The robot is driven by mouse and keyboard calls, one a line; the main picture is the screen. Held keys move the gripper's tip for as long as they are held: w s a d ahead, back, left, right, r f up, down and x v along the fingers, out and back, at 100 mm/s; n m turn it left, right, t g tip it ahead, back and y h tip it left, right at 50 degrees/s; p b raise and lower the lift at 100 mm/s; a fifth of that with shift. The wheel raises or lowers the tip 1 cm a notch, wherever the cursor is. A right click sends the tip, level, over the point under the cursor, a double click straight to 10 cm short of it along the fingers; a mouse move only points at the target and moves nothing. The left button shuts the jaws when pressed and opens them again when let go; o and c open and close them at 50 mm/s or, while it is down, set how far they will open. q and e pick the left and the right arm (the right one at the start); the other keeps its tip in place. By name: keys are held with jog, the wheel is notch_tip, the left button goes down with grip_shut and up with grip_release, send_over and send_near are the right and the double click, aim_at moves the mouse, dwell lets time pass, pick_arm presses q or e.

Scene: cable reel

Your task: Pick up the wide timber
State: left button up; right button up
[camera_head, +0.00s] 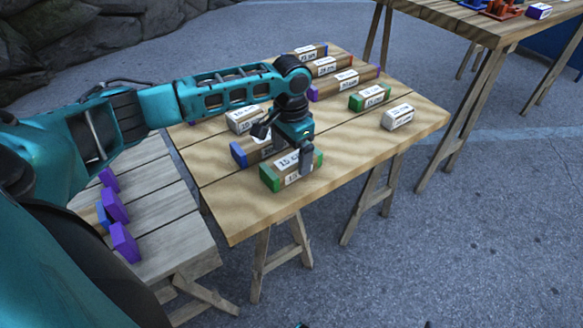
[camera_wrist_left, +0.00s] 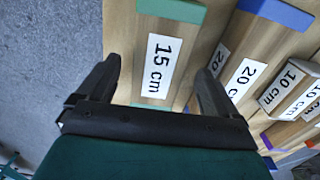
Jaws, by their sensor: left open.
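Several labelled timbers lie on the wooden table. A timber with green ends, marked 15 cm (camera_head: 272,178), lies at the table's front; it also shows in the left wrist view (camera_wrist_left: 165,65). My left gripper (camera_head: 303,165) is directly over it. In the left wrist view, the open fingers of my left gripper (camera_wrist_left: 160,68) stand on either side of this timber, and nothing is gripped. I cannot tell whether the fingers are level with its sides. My arm hides part of it in the head view. My right gripper is not in view.
A blue-ended timber marked 20 cm (camera_wrist_left: 245,75) lies close beside, near one finger. A plain 10 cm block (camera_wrist_left: 288,88) lies beyond it. Another green-ended timber (camera_head: 370,96) and a pale block (camera_head: 397,117) lie to the right. The table's front right is clear.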

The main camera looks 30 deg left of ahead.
aim_at(291, 159)
pick_arm(q)
notch_tip(291, 159, down, 4)
jog(key=shift+r+b, duration=0.25)
jog(key=shift+b, duration=0.25)
jog(key=shift+r, duration=0.1)
jog(key=c, duration=1.2)
